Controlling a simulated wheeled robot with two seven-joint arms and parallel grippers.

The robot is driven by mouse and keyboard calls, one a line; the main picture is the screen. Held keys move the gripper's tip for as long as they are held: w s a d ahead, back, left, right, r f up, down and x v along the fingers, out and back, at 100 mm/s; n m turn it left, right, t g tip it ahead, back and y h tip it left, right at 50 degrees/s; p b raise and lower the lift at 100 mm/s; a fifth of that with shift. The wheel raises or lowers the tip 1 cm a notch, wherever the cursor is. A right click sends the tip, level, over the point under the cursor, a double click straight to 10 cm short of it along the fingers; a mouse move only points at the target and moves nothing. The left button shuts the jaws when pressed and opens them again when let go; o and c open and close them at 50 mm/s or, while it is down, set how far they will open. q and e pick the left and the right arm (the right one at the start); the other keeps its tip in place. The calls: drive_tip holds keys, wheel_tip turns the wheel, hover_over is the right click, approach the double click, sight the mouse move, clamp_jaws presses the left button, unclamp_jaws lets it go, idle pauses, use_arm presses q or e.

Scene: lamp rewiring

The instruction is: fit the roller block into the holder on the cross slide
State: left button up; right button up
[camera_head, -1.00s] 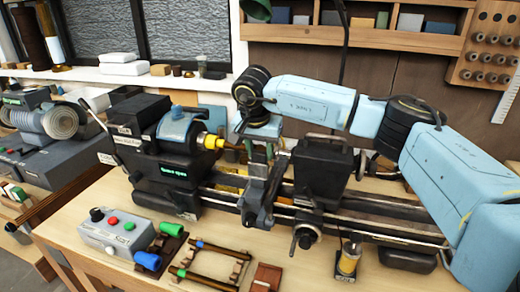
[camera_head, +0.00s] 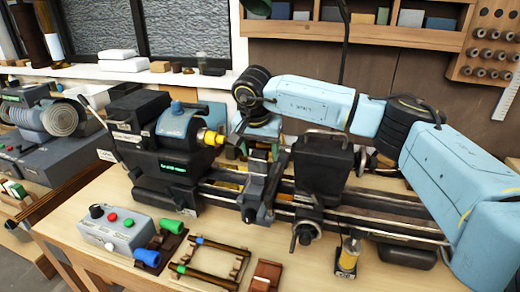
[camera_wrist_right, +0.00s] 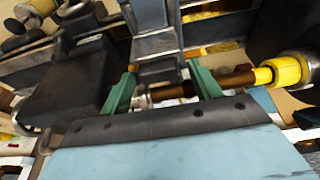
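The holder on the cross slide (camera_head: 252,205) is a dark grey upright piece in the middle of the lathe in the head view. My right gripper (camera_wrist_right: 162,68) is over the lathe, behind the holder in the head view. In the right wrist view its two green fingers stand apart, with a grey piece (camera_wrist_right: 155,45) between them. Slim gaps seem to show beside that piece, so the fingers look open. I cannot tell whether this piece is the roller block or part of the holder. My left gripper is not in view.
The yellow-tipped chuck (camera_head: 210,138) is just left of my right gripper. A black box-like unit (camera_head: 318,168) stands to the right on the lathe bed. A grey button box (camera_head: 115,230), a wooden rack (camera_head: 215,262) and a red-brown block (camera_head: 266,275) lie in front.

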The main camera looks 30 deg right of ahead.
drive_tip(key=b+v, duration=0.1)
drive_tip(key=v, duration=1.2)
drive_tip(key=shift+r, duration=0.25)
